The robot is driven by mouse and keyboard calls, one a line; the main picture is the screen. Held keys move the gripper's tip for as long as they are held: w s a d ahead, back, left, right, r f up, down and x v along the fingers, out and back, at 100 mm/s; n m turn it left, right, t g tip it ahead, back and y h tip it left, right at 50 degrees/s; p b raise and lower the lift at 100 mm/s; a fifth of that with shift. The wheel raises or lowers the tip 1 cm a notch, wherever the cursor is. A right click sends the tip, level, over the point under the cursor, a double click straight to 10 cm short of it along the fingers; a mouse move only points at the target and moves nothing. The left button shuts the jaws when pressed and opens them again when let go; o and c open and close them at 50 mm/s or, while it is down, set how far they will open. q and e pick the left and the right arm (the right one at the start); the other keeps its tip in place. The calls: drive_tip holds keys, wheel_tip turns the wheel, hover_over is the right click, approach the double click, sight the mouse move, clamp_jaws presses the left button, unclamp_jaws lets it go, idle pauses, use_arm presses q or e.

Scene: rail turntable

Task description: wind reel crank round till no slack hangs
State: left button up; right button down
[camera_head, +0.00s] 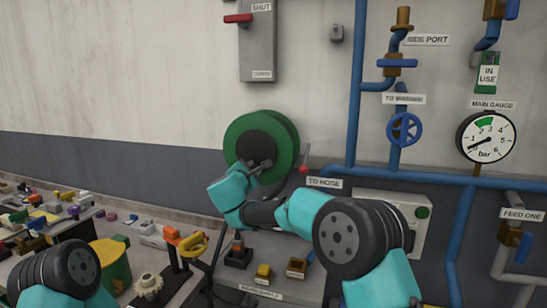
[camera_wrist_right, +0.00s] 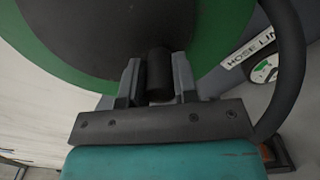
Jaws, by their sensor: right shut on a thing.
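The hose reel, a green drum (camera_head: 285,130) with a dark centre, is mounted on the wall in the middle of the head view. My right gripper (camera_head: 261,166) is at the lower front of the reel. In the right wrist view its fingers are shut around a dark cylindrical crank handle (camera_wrist_right: 160,74), against the green-rimmed reel (camera_wrist_right: 215,50). A dark hose (camera_wrist_right: 296,75) hangs in a curve beside the reel at the right of the wrist view. My left arm shows at the lower left of the head view, its gripper out of the picture.
Blue pipes (camera_head: 356,90) with a blue handwheel (camera_head: 404,130) and a pressure gauge (camera_head: 485,136) are on the wall at the right. A grey panel with a green button (camera_head: 422,212) sits below them. A cluttered bench (camera_head: 172,285) stands at the lower left.

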drive_tip(key=shift+d, duration=0.2)
drive_tip(key=shift+s+d+r, duration=0.1)
drive_tip(key=shift+s+d, duration=0.15)
drive_tip(key=shift+d, duration=0.3)
drive_tip(key=shift+s+d+r, duration=0.25)
drive_tip(key=shift+d, duration=0.3)
drive_tip(key=shift+s+d+r, duration=0.25)
drive_tip(key=shift+d+r, duration=0.25)
drive_tip(key=shift+d, duration=0.1)
idle(0.4)
